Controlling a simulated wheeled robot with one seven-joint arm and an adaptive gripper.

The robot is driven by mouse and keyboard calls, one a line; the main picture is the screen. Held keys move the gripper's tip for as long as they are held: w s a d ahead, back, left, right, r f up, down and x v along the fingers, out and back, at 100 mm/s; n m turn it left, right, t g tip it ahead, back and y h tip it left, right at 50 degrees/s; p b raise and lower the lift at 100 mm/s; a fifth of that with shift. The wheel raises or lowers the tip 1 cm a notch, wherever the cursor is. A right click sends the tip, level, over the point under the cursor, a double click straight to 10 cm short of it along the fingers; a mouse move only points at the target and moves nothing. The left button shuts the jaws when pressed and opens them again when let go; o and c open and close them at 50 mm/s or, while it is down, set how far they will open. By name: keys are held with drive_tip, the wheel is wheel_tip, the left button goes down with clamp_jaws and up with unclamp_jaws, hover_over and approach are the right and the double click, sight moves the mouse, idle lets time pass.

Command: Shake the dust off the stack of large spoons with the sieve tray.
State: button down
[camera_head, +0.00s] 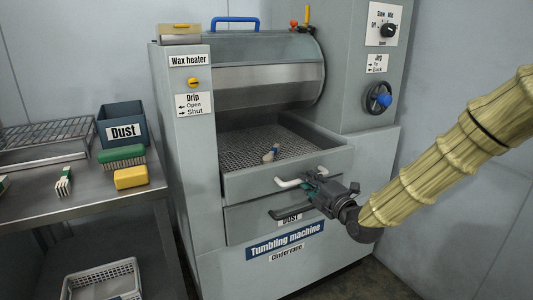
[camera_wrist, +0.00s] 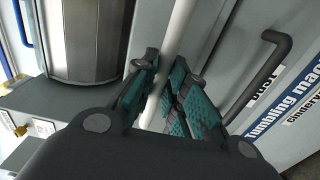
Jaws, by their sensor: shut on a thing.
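The sieve tray (camera_head: 235,150) has a mesh floor and grey walls. It stands pulled out of the front of the tumbling machine. A small pale wooden bundle with a dark blue band (camera_head: 271,152), apparently the stack of large spoons, lies on the mesh. My gripper (camera_head: 316,184) is at the tray's front and shut on its white handle (camera_head: 288,183). In the wrist view, the white handle (camera_wrist: 181,30) runs between the teal finger pads of my gripper (camera_wrist: 165,88). Dust on the spoons is too small to tell.
A dust drawer with a dark handle (camera_head: 282,213) is just below; the handle shows in the wrist view (camera_wrist: 265,75). A side table (camera_head: 95,200) at left holds a Dust bin (camera_head: 122,124), brush (camera_head: 122,157), yellow sponge (camera_head: 131,178) and wire rack (camera_head: 45,132). A crate (camera_head: 104,280) stands below.

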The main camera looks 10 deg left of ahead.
drive_tip(key=x, duration=0.3)
idle(0.7)
drive_tip(key=v, duration=0.7)
drive_tip(key=x, duration=0.7)
drive_tip(key=shift+b, duration=0.45)
